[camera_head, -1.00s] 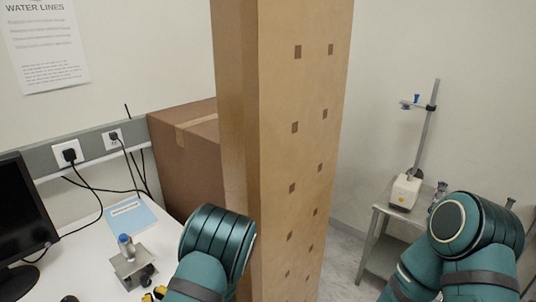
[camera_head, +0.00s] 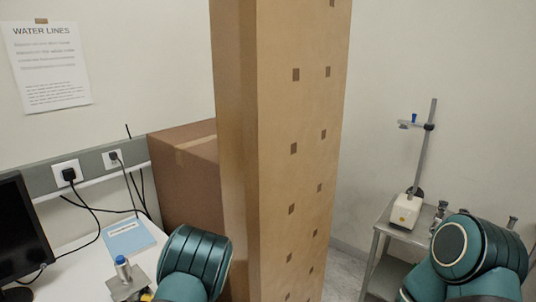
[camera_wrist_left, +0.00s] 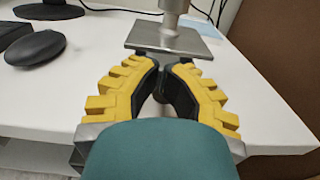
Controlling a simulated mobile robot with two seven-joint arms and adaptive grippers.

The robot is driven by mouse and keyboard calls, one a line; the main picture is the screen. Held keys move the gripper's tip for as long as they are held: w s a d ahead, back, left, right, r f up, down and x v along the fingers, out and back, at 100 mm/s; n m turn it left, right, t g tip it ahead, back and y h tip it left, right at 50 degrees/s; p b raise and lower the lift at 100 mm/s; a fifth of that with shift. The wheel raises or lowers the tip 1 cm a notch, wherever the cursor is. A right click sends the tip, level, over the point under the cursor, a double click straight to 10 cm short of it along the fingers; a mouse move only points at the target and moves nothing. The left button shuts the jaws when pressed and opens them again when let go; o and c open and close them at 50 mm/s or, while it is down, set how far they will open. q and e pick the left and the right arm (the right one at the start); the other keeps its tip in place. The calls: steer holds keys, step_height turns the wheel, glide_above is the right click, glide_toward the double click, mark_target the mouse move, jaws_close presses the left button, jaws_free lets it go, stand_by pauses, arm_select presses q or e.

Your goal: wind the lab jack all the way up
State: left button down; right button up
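The lab jack (camera_head: 124,284) stands on the white table at the lower left of the head view, with a blue-capped metal piece (camera_head: 122,268) on top. Its flat metal plate (camera_wrist_left: 198,47) shows in the left wrist view, with a round post (camera_wrist_left: 170,18) on it. My left gripper (camera_wrist_left: 168,62) has yellow-ribbed fingers with black pads. Its tips are close together at the plate's near edge. Something dark shows between the pads; I cannot tell whether they grip the jack's knob. My right arm (camera_head: 465,255) is at the lower right; its gripper is out of view.
A tall cardboard column (camera_head: 285,150) stands right of the table, beside a brown box (camera_head: 190,180). A monitor (camera_head: 20,235) and blue booklet (camera_head: 129,239) are on the table, and a mouse (camera_wrist_left: 35,47). A stand (camera_head: 407,209) sits on a metal cart at right.

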arm_select(q)
steer(key=shift+a, duration=0.25)
steer(key=shift+w+d+r+p, duration=0.1)
steer(key=shift+w+d+p, duration=0.3)
steer(key=shift+w, duration=0.1)
stand_by(0.4)
steer(key=shift+w+d, duration=0.2)
steer(key=shift+w, duration=0.1)
steer(key=shift+d, duration=0.1)
steer(key=shift+w+d+f, duration=0.15)
steer(key=shift+d+f, duration=0.15)
stand_by(0.3)
steer(key=shift+w+d+r+p, duration=0.15)
steer(key=shift+w+r+p, duration=0.15)
steer(key=shift+p, duration=0.15)
steer(key=v, duration=0.5)
steer(key=shift+s+d+r, duration=0.15)
steer(key=shift+s+r, duration=0.05)
steer(key=shift+s, duration=0.25)
